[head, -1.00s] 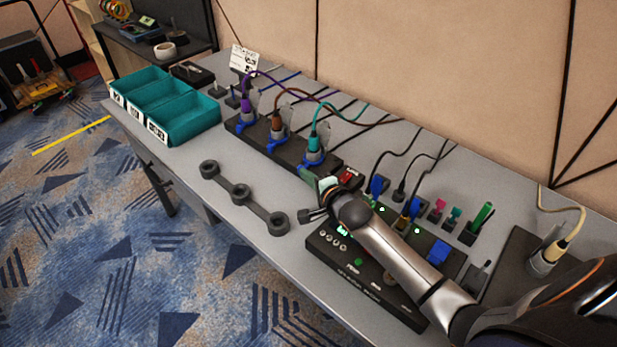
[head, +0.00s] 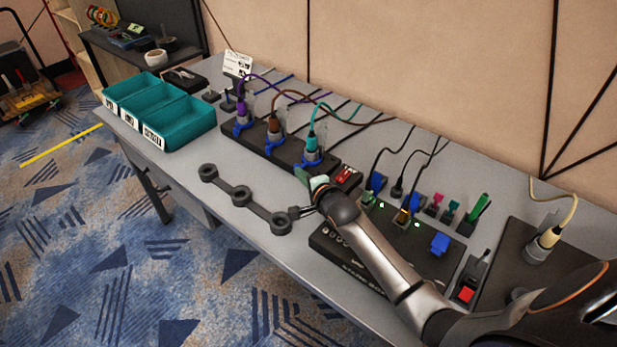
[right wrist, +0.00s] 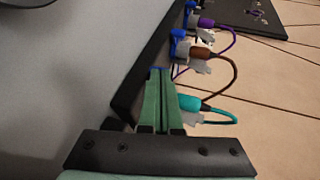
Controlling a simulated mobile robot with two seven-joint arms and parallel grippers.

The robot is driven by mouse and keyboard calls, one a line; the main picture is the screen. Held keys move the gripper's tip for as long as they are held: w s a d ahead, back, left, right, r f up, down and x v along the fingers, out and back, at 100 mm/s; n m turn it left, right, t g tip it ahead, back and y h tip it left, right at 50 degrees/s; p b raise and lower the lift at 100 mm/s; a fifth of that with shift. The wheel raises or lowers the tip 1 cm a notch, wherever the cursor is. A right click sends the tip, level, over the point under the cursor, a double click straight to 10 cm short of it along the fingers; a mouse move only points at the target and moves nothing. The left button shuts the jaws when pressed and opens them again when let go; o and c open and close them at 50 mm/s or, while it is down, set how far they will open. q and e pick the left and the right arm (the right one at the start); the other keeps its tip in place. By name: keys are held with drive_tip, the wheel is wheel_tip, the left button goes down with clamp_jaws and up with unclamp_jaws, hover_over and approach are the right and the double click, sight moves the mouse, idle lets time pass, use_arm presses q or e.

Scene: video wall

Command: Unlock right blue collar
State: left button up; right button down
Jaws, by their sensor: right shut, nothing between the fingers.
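Three plugs stand in a row on a black strip (head: 232,146): purple (head: 242,108), brown (head: 273,128) and teal (head: 311,142). Each has a blue collar at its base. The right blue collar (head: 309,159) is under the teal plug. My right gripper (head: 303,174) has green fingers and is shut and empty, just in front of this collar. In the right wrist view the shut fingers (right wrist: 158,76) lie beside the teal plug (right wrist: 190,103) and mostly hide its collar. I cannot tell whether they touch it. My left gripper is out of view.
A black three-ring bar (head: 241,195) lies on the grey table left of my gripper. A black control box (head: 350,268) sits under my right forearm. Teal bins (head: 181,125) stand at the left. Cables run behind the plugs toward the wall.

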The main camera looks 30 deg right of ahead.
drive_tip(key=shift+w+a, duration=0.6)
drive_tip(key=shift+w, duration=0.1)
drive_tip(key=shift+w+a+p, duration=0.3)
drive_tip(key=shift+w+a, duration=0.05)
drive_tip(key=shift+w, duration=0.35)
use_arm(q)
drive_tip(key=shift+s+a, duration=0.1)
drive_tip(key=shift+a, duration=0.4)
use_arm(e)
drive_tip(key=shift+w+a, duration=0.15)
drive_tip(key=shift+w, duration=0.3)
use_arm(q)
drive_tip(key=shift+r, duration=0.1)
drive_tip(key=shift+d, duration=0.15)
